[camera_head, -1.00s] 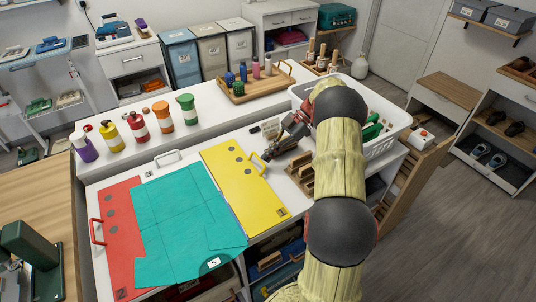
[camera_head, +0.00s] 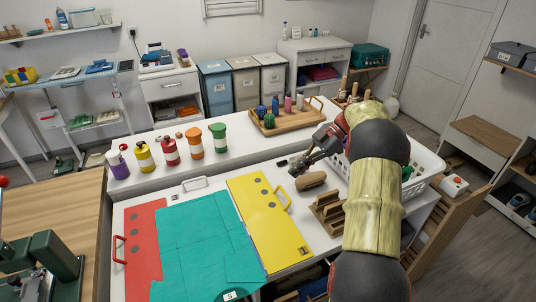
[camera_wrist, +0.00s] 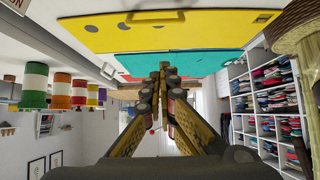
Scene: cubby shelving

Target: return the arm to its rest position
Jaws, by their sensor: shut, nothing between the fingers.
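My arm (camera_head: 368,200) rises from the bottom right of the head view and bends over the white basket. My gripper (camera_head: 295,171) points left, just above the white worktop beside the yellow panel (camera_head: 262,215). In the wrist view my gripper (camera_wrist: 164,70) has its fingertips together with nothing between them. The wrist view appears upside down, with the yellow panel and the teal sheet (camera_wrist: 150,66) at the top.
A white basket (camera_head: 428,178) stands behind and right of my forearm. A wooden rack (camera_head: 328,214) and a brown rounded object (camera_head: 311,181) lie close to my gripper. Several coloured jars (camera_head: 170,150) and a wooden tray (camera_head: 290,121) stand on the raised ledge.

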